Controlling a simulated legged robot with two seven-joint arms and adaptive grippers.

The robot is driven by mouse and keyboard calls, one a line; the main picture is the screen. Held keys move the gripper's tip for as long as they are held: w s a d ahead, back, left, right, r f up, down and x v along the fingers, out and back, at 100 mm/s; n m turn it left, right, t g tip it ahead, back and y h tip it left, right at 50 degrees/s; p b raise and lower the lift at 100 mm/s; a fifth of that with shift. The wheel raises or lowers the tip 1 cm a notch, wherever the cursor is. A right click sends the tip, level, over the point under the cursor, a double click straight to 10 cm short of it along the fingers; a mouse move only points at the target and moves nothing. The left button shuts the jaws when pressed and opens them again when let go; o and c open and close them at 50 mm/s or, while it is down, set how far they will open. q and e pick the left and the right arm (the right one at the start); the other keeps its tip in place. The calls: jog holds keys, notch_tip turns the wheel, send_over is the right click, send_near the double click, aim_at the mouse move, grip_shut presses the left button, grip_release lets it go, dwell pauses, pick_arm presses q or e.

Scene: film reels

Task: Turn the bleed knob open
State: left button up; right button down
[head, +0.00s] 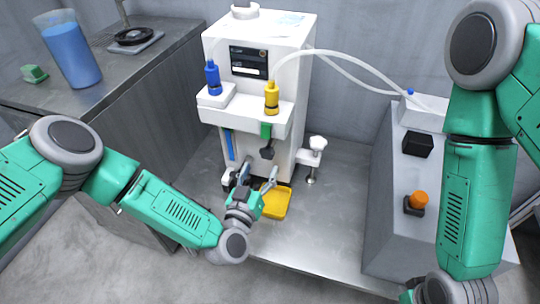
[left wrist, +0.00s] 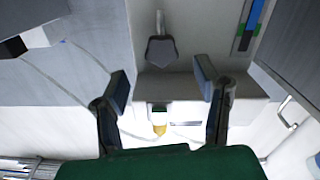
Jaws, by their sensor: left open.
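The white machine (head: 250,62) stands against the back wall. A dark, faceted knob (head: 267,152) hangs on its front, below a green piece under the shelf. It also shows in the left wrist view (left wrist: 162,50), beyond the fingertips and between their lines. I take it for the bleed knob, but no label is readable. A white knob (head: 317,143) on a metal stem is at the machine's right side. My left gripper (head: 257,180) is open and empty, below and in front of the dark knob, apart from it. It also shows in the left wrist view (left wrist: 162,82). My right gripper is out of view.
A yellow tray (head: 280,203) lies close to the left gripper. A grey unit (head: 385,215) at right carries an orange knob (head: 418,198). The metal floor plate (head: 325,245) in front is clear.

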aim_at(266, 155)
pick_arm(q)
jog(key=x, duration=0.2)
jog(key=b+x, duration=0.1)
jog(key=x, duration=0.2)
jog(key=shift+w+a+f, duration=0.1)
jog(key=shift+w+f, duration=0.05)
jog(key=shift+w, duration=0.3)
jog(key=shift+w+d+b, duration=0.35)
jog(key=shift+w+d, duration=0.05)
jog(key=shift+w, duration=0.15)
jog(key=shift+a, duration=0.1)
jog(key=c, duration=1.2)
